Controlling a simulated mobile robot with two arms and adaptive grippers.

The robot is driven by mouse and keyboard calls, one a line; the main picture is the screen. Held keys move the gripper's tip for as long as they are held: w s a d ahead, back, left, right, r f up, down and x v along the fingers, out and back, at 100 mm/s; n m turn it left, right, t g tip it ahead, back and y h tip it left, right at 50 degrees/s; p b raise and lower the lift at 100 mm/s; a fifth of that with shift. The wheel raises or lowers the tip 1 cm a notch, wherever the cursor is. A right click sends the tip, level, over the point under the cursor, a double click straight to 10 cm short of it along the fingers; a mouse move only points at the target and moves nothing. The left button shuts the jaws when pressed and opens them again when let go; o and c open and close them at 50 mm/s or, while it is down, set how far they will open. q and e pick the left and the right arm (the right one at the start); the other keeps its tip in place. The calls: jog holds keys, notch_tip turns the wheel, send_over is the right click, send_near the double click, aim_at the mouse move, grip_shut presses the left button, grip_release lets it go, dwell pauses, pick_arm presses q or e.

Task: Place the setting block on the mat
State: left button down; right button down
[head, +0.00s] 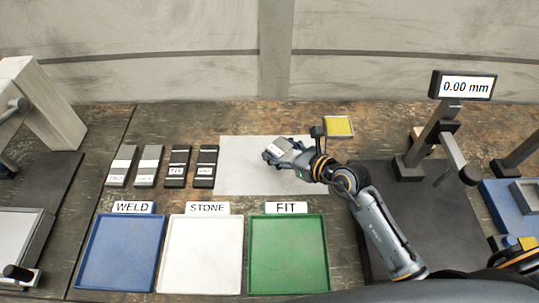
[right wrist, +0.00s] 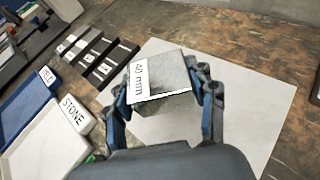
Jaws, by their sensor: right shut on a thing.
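In the head view the block (head: 276,151) is at the tip of my right gripper (head: 287,155), over the pale sheet (head: 240,178), which looks like the mat. The sheet also shows in the right wrist view (right wrist: 240,115). I cannot tell whether the block touches the sheet or hangs just above it. The gripper hides part of the sheet's right side. My left gripper is not in view.
Several small labelled blocks (head: 176,166) stand left of the sheet. Blue (head: 118,285), white (head: 202,287) and green (head: 290,285) trays lie in front. A yellow pad (head: 339,126) lies behind right.

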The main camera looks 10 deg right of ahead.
jog(key=w+f, duration=0.2)
jog(key=w+a+f, duration=0.1)
jog(key=w+f, duration=0.1)
jog(key=f, duration=0.1)
jog(key=shift+w+a+f+b, duration=0.1)
jog(key=shift+w+a+b, duration=0.1)
jog(key=shift+b, duration=0.15)
jog(key=shift+w+f, duration=0.1)
jog(key=shift+f, duration=1.5)
jog(key=shift+f+b, duration=0.15)
jog(key=shift+b, duration=0.15)
jog(key=shift+c, duration=2.3)
grip_release()
jog(key=shift+f, duration=0.2)
jog(key=shift+r, duration=0.1)
jog(key=shift+s+r, duration=0.15)
jog(key=shift+s, duration=0.1)
jog(key=v, duration=1)
jog(key=shift+s+d, duration=0.2)
jog(key=shift+s, duration=0.05)
jog(key=shift+s+d+r, duration=0.3)
jog(key=shift+s, duration=0.15)
